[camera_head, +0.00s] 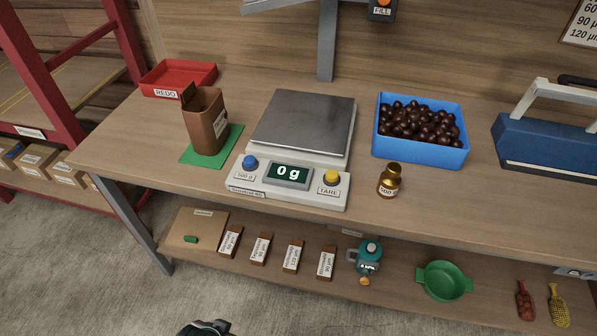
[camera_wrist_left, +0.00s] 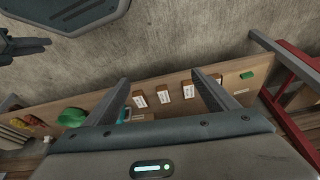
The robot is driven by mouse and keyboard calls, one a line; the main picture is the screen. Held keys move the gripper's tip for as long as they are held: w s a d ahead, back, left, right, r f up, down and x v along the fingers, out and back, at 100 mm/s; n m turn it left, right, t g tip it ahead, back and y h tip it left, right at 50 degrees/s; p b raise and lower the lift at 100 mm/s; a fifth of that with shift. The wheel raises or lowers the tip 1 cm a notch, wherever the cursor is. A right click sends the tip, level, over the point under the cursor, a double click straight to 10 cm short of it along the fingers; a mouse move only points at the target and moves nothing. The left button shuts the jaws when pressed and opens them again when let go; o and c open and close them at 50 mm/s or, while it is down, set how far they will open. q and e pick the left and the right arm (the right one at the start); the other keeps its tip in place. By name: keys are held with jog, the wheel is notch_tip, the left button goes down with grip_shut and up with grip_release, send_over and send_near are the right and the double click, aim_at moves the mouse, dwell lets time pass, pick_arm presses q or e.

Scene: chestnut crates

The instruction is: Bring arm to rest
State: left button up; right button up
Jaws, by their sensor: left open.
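My left gripper (camera_wrist_left: 160,76) is open in the left wrist view, its two fingers apart with nothing between them. It hangs in front of the bench, and the lower shelf shows behind its fingers. A dark piece of my own arm (camera_head: 205,328) enters at the bottom edge of the head view; its fingers do not show there. A dark jointed part at the upper left of the left wrist view looks like my right gripper (camera_wrist_left: 24,48); whether its jaws are apart is unclear.
The lower shelf (camera_head: 200,222) carries small packets and a green bowl (camera_head: 443,282). A red rack (camera_head: 60,110) stands left.

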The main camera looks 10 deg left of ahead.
pick_arm(q)
jog(key=s+d+f, duration=0.1)
jog(key=s+f, duration=0.2)
jog(key=f, duration=1.1)
jog(key=s+d+f+t+h, duration=0.1)
jog(key=s+f, duration=0.2)
jog(key=f, duration=1.1)
jog(key=shift+s+f+m+t, duration=0.3)
jog(key=shift+s+f, duration=0.1)
jog(key=shift+d, duration=0.1)
